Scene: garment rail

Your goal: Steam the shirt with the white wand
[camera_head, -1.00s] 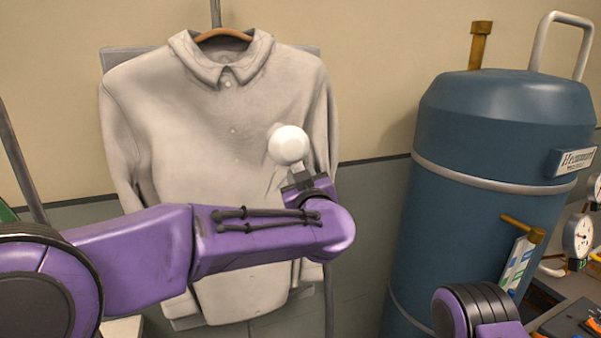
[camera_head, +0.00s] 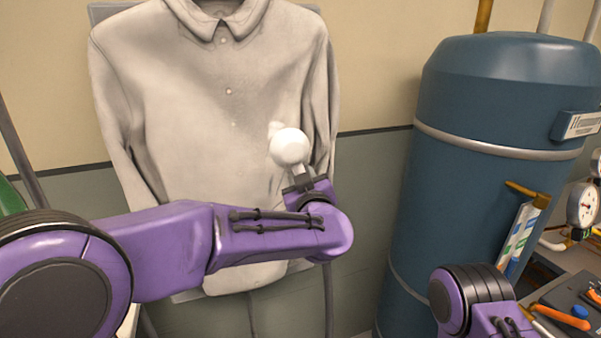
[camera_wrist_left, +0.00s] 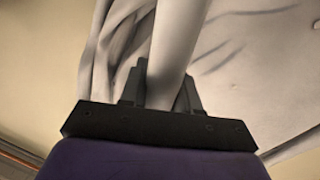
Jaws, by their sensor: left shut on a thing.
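The grey-white button shirt (camera_head: 210,130) hangs in front of a flat board, its collar cut off by the top edge of the head view. The white wand (camera_head: 290,146) is in my left gripper (camera_head: 300,183), its rounded head in front of the shirt's lower right side. In the left wrist view the wand's pale shaft (camera_wrist_left: 175,50) runs up between the dark fingers (camera_wrist_left: 160,92), which are shut on it. Folds of the shirt (camera_wrist_left: 115,60) show behind it. I cannot tell whether the wand touches the cloth. My right gripper is out of view; part of my right arm shows at lower right.
A large blue tank (camera_head: 490,150) with a metal band stands to the right of the shirt. A gauge (camera_head: 581,205) and a bench with tools, including an orange-handled one (camera_head: 562,317), are at the right edge. A dark pole (camera_head: 20,155) leans at the left.

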